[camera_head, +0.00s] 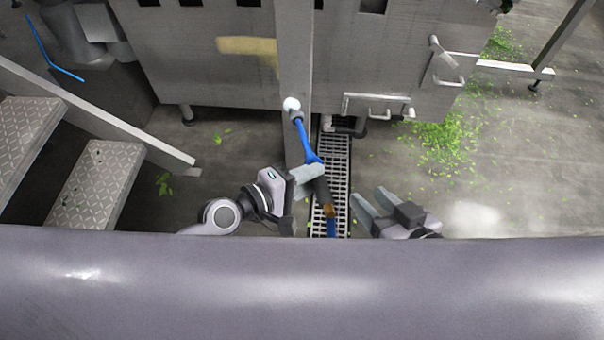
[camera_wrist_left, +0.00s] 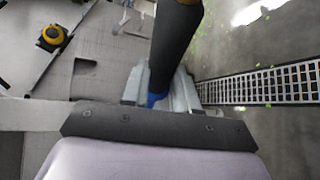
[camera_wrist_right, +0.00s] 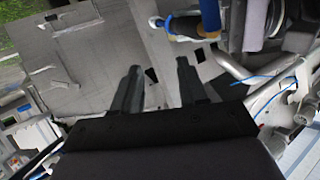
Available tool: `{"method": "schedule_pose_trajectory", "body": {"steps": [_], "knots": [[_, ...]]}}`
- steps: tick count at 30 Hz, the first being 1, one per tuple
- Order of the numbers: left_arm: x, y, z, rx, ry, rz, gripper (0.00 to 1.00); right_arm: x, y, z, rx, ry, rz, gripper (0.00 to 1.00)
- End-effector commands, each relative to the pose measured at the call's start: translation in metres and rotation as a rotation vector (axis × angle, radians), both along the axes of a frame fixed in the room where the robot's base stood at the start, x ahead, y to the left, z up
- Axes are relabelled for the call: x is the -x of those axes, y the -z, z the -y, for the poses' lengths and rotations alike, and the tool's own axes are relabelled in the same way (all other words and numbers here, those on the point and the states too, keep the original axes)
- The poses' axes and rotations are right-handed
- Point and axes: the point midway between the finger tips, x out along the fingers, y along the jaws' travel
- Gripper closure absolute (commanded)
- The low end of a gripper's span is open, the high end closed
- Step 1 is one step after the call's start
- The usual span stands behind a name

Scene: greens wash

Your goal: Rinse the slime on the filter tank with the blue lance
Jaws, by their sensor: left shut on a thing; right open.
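The blue lance (camera_head: 306,138) has a white ball-like end by the grey post and a dark grip section further back. My left gripper (camera_head: 313,176) is shut around the lance where blue meets dark; the left wrist view shows the dark section (camera_wrist_left: 173,45) rising from between the fingers. The grey filter tank (camera_head: 190,65) stands ahead, with a yellowish slime patch (camera_head: 248,47) on its face, partly behind the post. My right gripper (camera_head: 368,200) is open and empty, to the right of the lance. Part of the lance (camera_wrist_right: 188,27) shows beyond its fingers in the right wrist view.
A grey upright post (camera_head: 294,75) stands before the tank. A drain grate (camera_head: 335,165) runs along the floor below the lance. Metal steps (camera_head: 95,180) and a rail are at left. Green leaf scraps (camera_head: 445,145) lie on the right floor. Handled pipework (camera_head: 378,105) juts from the tank.

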Motion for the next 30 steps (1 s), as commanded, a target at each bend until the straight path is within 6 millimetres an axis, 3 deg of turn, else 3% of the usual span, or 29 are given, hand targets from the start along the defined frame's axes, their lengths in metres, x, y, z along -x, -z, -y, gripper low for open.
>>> {"method": "schedule_pose_trajectory", "body": {"steps": [21,30], "knots": [[0.002,-0.002,0.035,0.001,-0.001,0.005,1.00,0.004,-0.002,0.009,0.050,0.014,-0.004,0.57],[0.002,-0.002,0.037,0.001,-0.001,0.005,1.00,0.005,0.001,0.010,0.058,0.014,-0.008,0.57]]}}
